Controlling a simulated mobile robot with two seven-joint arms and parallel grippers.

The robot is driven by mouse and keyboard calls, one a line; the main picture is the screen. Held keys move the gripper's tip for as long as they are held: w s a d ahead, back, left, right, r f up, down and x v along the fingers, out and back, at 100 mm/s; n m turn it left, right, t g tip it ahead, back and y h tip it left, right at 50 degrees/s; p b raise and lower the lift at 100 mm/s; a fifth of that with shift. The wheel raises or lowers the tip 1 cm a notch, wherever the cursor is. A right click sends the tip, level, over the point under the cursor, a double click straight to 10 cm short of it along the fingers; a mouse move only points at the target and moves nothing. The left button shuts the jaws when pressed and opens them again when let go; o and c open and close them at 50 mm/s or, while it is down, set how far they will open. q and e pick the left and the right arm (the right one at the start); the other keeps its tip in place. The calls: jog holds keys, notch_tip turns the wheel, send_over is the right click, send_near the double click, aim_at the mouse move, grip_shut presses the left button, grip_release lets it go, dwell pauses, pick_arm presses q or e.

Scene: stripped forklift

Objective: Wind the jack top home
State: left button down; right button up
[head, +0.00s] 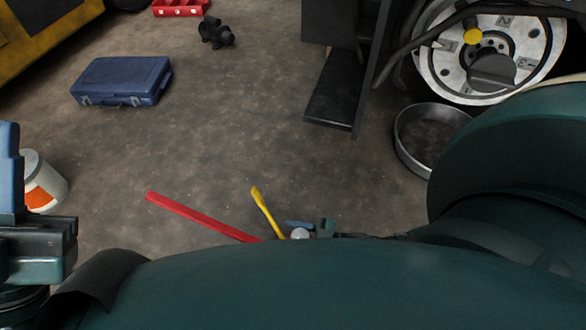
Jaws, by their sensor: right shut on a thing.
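My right gripper (312,229) shows only in small part at the bottom middle, behind my large teal arm. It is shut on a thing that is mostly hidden. A pale round knob (300,233) shows beside it, and I cannot tell if this is the jack top. A red bar (200,215) and a yellow handle (265,210) run down to the same spot, their lower ends hidden. The jack itself cannot be made out. My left gripper (12,190) is cut off at the left edge, and its opening cannot be judged.
A blue case (122,81) lies on the floor at upper left. A white and orange bucket (42,182) stands at left. A black forklift part (340,92), a round metal pan (404,150) and a wheel (432,62) are at right. The middle floor is clear.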

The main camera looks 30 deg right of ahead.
jog(key=shift+m+t+h, duration=0.4)
jog(key=shift+h, duration=0.1)
jog(key=shift+c, duration=0.4)
jog(key=shift+r+m+t+h+p, duration=0.1)
jog(key=shift+m+t+h+p, duration=0.2)
jog(key=shift+m+t+h, duration=0.15)
pick_arm(q)
jog(key=shift+w+f+n+y, duration=0.2)
jog(key=shift+f+n+y, duration=0.45)
jog(key=shift+n+y, duration=0.15)
pick_arm(e)
jog(key=shift+w+d+m+t+h, duration=0.15)
jog(key=shift+d+m+t+h, duration=0.1)
jog(key=shift+m+t+h, duration=0.65)
jog(key=shift+g, duration=0.25)
jog(key=o, duration=1)
pick_arm(q)
jog(key=shift+r, duration=0.15)
jog(key=shift+r, duration=0.1)
